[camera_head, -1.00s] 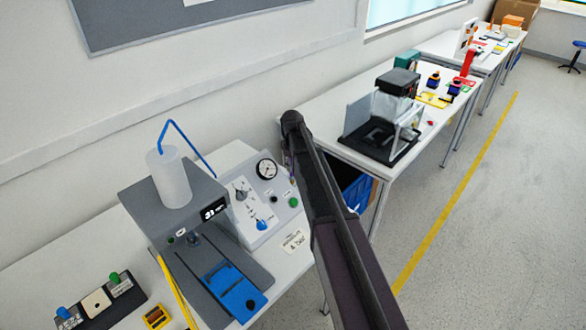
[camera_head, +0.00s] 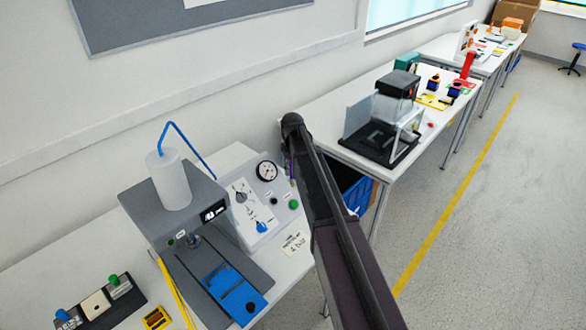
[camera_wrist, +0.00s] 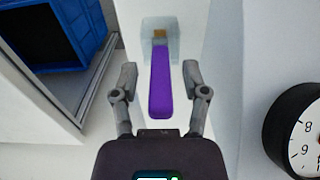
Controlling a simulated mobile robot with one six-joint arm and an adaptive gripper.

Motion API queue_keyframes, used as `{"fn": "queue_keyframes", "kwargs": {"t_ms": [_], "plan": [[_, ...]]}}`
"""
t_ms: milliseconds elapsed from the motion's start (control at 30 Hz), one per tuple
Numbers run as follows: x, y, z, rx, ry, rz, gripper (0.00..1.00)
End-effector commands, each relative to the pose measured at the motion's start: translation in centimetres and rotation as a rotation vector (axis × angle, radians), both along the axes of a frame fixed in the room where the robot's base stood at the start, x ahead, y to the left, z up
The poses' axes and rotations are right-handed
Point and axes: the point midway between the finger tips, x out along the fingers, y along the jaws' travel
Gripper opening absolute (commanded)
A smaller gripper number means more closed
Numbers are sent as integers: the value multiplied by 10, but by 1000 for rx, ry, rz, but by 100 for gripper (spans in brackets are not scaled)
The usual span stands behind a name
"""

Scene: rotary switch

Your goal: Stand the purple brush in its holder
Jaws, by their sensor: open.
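The purple brush (camera_wrist: 161,85) shows in the wrist view as a long purple handle with a tan part at its far end. That tan part lies in or behind a small pale translucent holder (camera_wrist: 174,49); how deep it sits, I cannot tell. My gripper (camera_wrist: 159,73) is open, with one finger on each side of the handle and a visible gap on both sides. In the head view a thin purple strip of the brush (camera_head: 292,167) shows at the left edge of my arm, which hides the gripper and holder.
A round gauge (camera_wrist: 304,135) is close on the right in the wrist view, on the control panel (camera_head: 252,213). A blue crate (camera_wrist: 60,30) is at upper left. A grey machine (camera_head: 190,215) stands left of the panel.

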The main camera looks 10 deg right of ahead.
Motion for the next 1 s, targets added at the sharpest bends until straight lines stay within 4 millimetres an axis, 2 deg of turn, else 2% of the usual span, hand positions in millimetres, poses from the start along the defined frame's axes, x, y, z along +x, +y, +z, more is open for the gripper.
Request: {"fn": "queue_keyframes", "kwargs": {"t_ms": [267,1000], "plan": [[0,0,14,0,0,0,58],[0,0,74,0,0,0,58]]}}
